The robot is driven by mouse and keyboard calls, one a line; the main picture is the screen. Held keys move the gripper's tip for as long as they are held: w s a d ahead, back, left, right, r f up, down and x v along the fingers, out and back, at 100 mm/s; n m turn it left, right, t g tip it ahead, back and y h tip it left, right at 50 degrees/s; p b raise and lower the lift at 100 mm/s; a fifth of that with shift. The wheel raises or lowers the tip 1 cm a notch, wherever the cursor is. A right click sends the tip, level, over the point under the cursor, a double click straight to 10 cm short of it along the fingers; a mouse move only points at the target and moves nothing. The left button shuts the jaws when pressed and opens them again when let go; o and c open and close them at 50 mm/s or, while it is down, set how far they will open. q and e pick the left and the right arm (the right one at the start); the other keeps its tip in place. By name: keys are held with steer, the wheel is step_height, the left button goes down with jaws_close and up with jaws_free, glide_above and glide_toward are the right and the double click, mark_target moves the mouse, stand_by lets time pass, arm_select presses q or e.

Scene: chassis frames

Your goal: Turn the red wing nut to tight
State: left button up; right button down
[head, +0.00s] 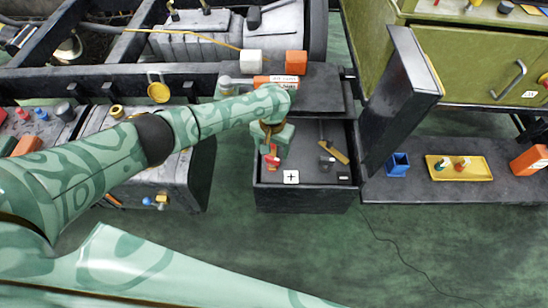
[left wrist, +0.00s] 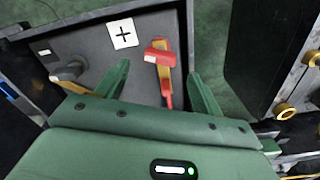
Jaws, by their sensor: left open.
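The red wing nut (left wrist: 160,57) appears as a red piece with a pale end, on a yellow bar inside a dark open-topped tray. Another red part shows below it. In the head view the red nut (head: 272,160) is just below my left gripper (head: 270,142). In the left wrist view my left gripper (left wrist: 160,82) is open, one green finger on each side of the red part. The nut lies beyond the fingertips, and I cannot tell whether they touch it. A white plus-sign plate (left wrist: 123,33) lies beside the nut. My right gripper is not in view.
The dark tray (head: 305,200) also holds a grey part with a yellow bar (head: 334,152). A tall dark panel (head: 402,95) stands to its right. A blue bin (head: 397,164) and yellow tray (head: 460,177) sit on the right shelf.

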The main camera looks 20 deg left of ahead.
mark_target(272, 158)
arm_select(q)
step_height(272, 158, down, 5)
steer(key=shift+r+b, duration=0.2)
steer(key=shift+b, duration=0.8)
steer(key=c, duration=1)
steer(key=shift+r, duration=0.1)
